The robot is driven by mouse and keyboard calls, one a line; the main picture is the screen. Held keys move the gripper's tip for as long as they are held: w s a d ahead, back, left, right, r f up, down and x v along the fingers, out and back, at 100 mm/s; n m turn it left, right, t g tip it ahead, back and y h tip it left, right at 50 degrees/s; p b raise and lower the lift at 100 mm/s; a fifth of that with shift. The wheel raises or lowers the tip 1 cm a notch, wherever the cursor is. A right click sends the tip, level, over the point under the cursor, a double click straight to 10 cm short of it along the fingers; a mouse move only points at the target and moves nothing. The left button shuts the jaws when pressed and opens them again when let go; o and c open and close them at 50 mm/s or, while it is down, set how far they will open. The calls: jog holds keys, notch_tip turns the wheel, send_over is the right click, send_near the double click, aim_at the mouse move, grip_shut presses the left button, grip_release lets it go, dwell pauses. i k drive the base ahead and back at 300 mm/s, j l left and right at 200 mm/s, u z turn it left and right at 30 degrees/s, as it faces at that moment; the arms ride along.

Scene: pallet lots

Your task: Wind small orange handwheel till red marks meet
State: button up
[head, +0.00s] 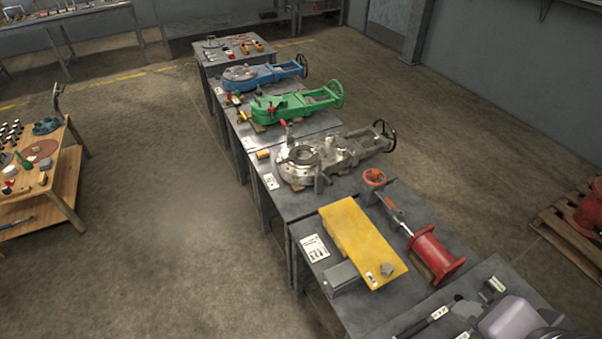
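A small orange handwheel (374,177) stands at the back edge of the near bench, at the far end of a grey stem with a red flanged body (436,254). It looks upright and tilted toward the camera. Its red marks are too small to make out. A yellow slab (360,242) lies to the left of the red body, apart from the wheel. My gripper is not seen in this view. Nothing is seen touching the wheel.
A silver valve (305,158) with a dark handwheel, a green valve (295,102) and a blue valve (262,74) stand on the benches behind. A grey box (342,277) sits at the bench's left edge. A wooden table (62,190) is far left. The floor between is clear.

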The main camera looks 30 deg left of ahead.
aim_at(374, 175)
jog(key=u, duration=0.75)
jog(key=k+j+z, duration=0.1)
jog(key=j+z, duration=0.2)
jog(key=j, duration=0.65)
jog(key=i+j+z, duration=0.35)
jog(key=i+j, duration=0.15)
jog(key=j, duration=0.15)
jog(key=i+j+z, duration=0.15)
jog(key=j, duration=0.25)
jog(key=i+j+z, duration=0.3)
jog(key=i, duration=0.2)
